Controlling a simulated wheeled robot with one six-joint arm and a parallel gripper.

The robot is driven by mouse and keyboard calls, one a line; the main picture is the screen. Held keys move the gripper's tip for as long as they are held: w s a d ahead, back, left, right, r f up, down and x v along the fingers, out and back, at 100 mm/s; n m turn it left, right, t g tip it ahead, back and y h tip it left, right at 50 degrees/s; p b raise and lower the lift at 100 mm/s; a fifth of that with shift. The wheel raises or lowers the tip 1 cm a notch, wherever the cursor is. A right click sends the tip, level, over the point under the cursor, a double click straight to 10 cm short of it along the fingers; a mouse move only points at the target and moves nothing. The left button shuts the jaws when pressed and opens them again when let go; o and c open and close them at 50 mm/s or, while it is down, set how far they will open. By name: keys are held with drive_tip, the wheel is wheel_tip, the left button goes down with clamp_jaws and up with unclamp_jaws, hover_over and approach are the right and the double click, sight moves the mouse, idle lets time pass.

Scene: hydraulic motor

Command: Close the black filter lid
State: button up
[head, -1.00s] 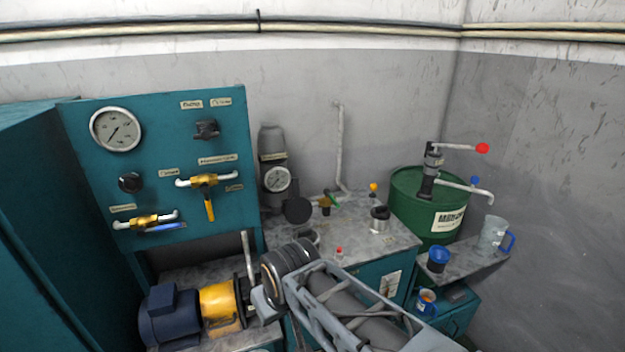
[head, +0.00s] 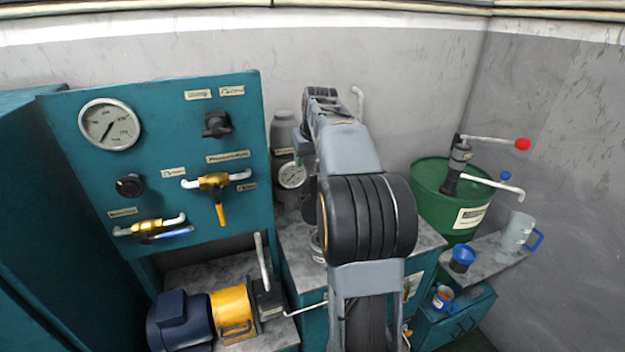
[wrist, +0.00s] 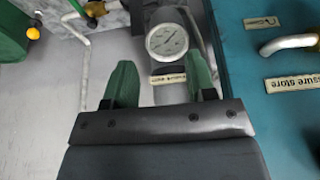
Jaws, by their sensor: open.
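The grey filter cylinder (head: 283,128) with a round white gauge (head: 292,175) stands beside the teal panel in the head view, partly hidden by my arm. The black filter lid (head: 309,208) shows only as a dark sliver below the gauge, mostly behind my arm; its angle cannot be told. My gripper (head: 303,145) is in front of the cylinder. The gauge (wrist: 167,40) appears beyond the fingertips, and dark parts, perhaps the lid, lie at the top edge.
The teal panel (head: 150,85) with valves and a gauge stands left of the cylinder, close to my gripper. A blue and yellow motor (head: 205,318) sits below it. A green drum (head: 430,195) with a pump stands right. Cups stand on a shelf (head: 490,262) at the right.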

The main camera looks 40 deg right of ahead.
approach(314, 176)
drive_tip(key=p+x, duration=0.1)
drive_tip(key=x, duration=1.1)
drive_tip(key=shift+r+p, duration=0.1)
drive_tip(key=shift+p, duration=0.25)
drive_tip(key=shift+c, duration=0.5)
clamp_jaws()
